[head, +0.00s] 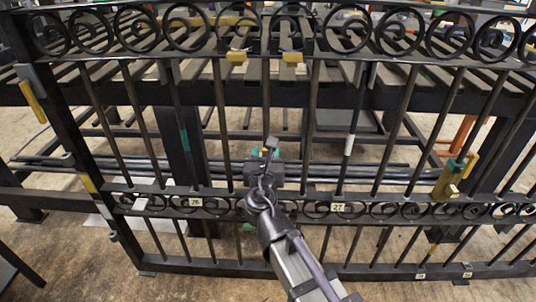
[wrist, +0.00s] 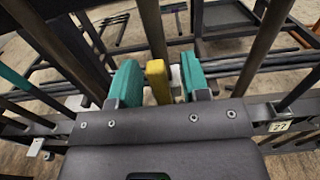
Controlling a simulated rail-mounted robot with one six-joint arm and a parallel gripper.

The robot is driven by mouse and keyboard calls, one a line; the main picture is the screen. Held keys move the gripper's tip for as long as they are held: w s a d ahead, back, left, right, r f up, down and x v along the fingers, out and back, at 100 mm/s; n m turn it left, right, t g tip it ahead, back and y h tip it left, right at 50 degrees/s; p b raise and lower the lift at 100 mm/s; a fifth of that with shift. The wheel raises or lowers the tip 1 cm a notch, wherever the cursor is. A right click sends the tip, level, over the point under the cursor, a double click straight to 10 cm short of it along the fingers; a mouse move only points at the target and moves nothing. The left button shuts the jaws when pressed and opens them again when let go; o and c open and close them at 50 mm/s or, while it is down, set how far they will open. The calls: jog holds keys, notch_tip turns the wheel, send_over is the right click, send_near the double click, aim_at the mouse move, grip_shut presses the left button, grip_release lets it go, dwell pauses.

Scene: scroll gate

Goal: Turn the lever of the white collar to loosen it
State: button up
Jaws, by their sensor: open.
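My gripper (head: 265,152) is at the gate's middle, in front of a dark upright bar. In the wrist view its two teal fingertips (wrist: 160,78) are open, one on each side of a yellow lever-like piece (wrist: 157,80). A narrow white part (wrist: 176,80), perhaps the white collar, shows just right of the yellow piece, beside the right fingertip. I cannot tell whether either finger touches the yellow piece. In the head view my gripper hides most of this spot. Another white band (head: 348,145) sits on a bar to the right.
The black scroll gate (head: 300,208) spans the view, with close upright bars. Yellow pieces hang at the top (head: 236,57), left (head: 33,101) and right (head: 448,178). Number tags 26 (head: 196,202) and 27 (head: 338,207) mark the lower rail. Dark racks stand behind.

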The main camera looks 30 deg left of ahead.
jog(key=shift+c, duration=0.4)
grip_shut()
